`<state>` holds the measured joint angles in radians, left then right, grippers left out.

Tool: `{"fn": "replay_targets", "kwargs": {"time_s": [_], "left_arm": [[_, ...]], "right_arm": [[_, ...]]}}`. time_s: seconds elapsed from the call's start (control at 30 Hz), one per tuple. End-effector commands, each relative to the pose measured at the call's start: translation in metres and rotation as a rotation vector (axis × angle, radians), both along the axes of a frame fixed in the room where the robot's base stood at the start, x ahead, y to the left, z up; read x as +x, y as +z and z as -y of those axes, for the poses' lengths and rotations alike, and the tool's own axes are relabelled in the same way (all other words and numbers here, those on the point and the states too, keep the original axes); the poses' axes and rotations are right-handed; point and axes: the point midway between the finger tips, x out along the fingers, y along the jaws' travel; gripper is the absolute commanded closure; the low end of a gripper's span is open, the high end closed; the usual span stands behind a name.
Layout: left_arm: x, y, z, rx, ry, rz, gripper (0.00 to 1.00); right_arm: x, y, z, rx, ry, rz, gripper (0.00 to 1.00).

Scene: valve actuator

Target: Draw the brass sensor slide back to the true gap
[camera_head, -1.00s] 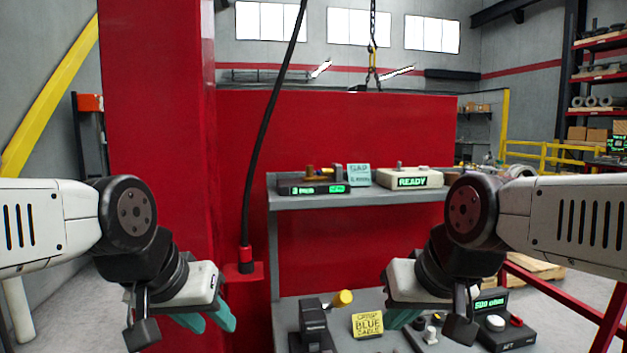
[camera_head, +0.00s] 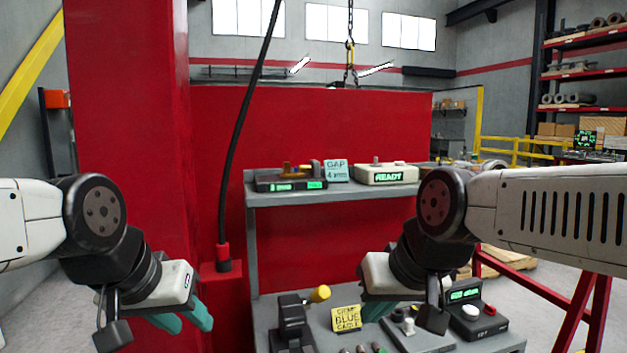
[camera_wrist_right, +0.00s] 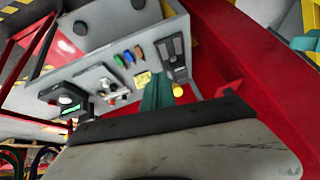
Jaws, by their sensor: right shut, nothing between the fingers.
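The brass slide (camera_head: 288,168) sits on top of a dark gauge (camera_head: 262,184) with green displays, at the left end of the upper shelf. A pale note reading GAP and an mm value (camera_head: 336,170) stands just right of it; its digits are small. My left gripper (camera_head: 184,318) is left of the shelves and lower than the gauge, empty, its teal fingers apart. My right gripper (camera_head: 378,308) is over the lower bench, below and right of the gauge, shut and empty. Its teal fingers also show in the right wrist view (camera_wrist_right: 157,92). The slide is outside that view.
A READY box (camera_head: 387,175) stands right on the upper shelf (camera_head: 350,191). Below are a black crimp tool (camera_head: 291,318) with yellow knob, a yellow note (camera_head: 346,319) and a tester (camera_head: 477,318). A black cable (camera_head: 240,125) hangs left of the shelf, beside a red column (camera_head: 130,120).

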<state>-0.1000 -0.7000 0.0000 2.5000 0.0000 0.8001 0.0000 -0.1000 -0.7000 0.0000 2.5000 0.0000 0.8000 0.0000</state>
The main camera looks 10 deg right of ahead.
Motion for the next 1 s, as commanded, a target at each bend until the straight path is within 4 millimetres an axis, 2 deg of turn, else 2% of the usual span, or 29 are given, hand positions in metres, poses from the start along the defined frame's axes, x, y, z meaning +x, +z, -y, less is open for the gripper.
{"fn": "replay_targets", "kwargs": {"time_s": [0.63, 0.73, 0.8, 0.87, 0.97, 1.0], "left_arm": [[0.0, 0.0, 0.0, 0.0, 0.0, 0.0, 0.64], [0.0, 0.0, 0.0, 0.0, 0.0, 0.0, 0.64], [0.0, 0.0, 0.0, 0.0, 0.0, 0.0, 0.64], [0.0, 0.0, 0.0, 0.0, 0.0, 0.0, 0.64], [0.0, 0.0, 0.0, 0.0, 0.0, 0.0, 0.64], [0.0, 0.0, 0.0, 0.0, 0.0, 0.0, 0.64]], "right_arm": [[0.0, 0.0, 0.0, 0.0, 0.0, 0.0, 1.0], [0.005, 0.002, -0.003, 0.006, 0.007, 0.011, 0.8], [0.021, 0.011, -0.011, 0.027, 0.027, 0.048, 0.72], [0.046, 0.024, -0.023, 0.057, 0.055, 0.107, 0.72], [0.107, 0.056, -0.053, 0.121, 0.099, 0.259, 0.72], [0.136, 0.072, -0.065, 0.144, 0.106, 0.33, 0.72]]}}
